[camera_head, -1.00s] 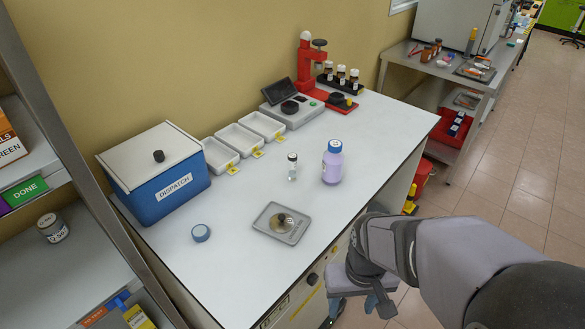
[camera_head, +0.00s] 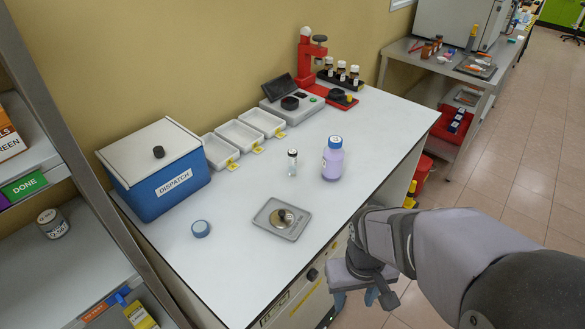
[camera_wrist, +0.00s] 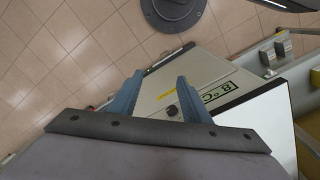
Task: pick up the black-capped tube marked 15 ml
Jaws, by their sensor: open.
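The tube is not visible in the wrist view.
A blue dispatch box (camera_head: 157,170), white bins (camera_head: 238,136) and a rack of vials (camera_head: 341,78) line the back.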

